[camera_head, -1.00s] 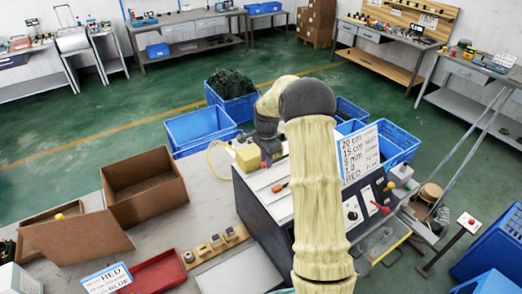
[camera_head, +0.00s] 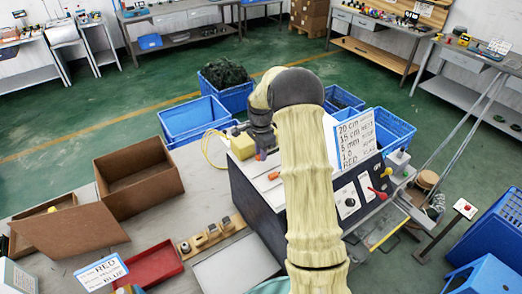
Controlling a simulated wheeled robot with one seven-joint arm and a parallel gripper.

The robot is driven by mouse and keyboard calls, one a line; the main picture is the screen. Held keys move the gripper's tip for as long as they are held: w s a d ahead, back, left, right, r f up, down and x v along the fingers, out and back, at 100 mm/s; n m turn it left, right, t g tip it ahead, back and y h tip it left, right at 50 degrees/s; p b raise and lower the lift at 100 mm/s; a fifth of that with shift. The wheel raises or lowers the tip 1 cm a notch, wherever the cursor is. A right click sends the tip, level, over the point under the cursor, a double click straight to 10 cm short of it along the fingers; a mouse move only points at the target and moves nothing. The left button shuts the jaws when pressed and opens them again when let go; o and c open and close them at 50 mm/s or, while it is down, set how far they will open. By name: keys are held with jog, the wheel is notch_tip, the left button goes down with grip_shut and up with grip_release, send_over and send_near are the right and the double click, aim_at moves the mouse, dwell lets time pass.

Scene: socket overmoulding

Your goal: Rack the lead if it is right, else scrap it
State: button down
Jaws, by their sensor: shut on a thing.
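My gripper (camera_head: 262,150) is at the far end of my arm, over the back left of the dark machine with a white top. Its fingers are small and partly hidden by my wrist. A yellow lead (camera_head: 206,143) loops out to the left beside it, and a yellow block (camera_head: 242,146) sits at the fingers. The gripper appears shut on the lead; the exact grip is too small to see. A sign (camera_head: 355,140) on the machine lists 20 cm, 15 cm, 5 mm, 1.0 and RED. A red tray (camera_head: 148,268) lies at the front left, by a card (camera_head: 102,272) reading RED and BLUE.
A brown open box (camera_head: 140,185) and a tilted brown board (camera_head: 68,233) stand on the grey bench. A wooden block with several sockets (camera_head: 212,234) lies beside the machine. Blue bins (camera_head: 190,124) stand on the floor behind. A red-button post (camera_head: 464,210) stands at right.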

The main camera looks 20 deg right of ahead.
jog(key=shift+f+b, duration=0.8)
jog(key=shift+f, duration=0.85)
jog(key=c, duration=1.3)
grip_release()
jog(key=shift+o, duration=0.2)
jog(key=shift+a, duration=0.1)
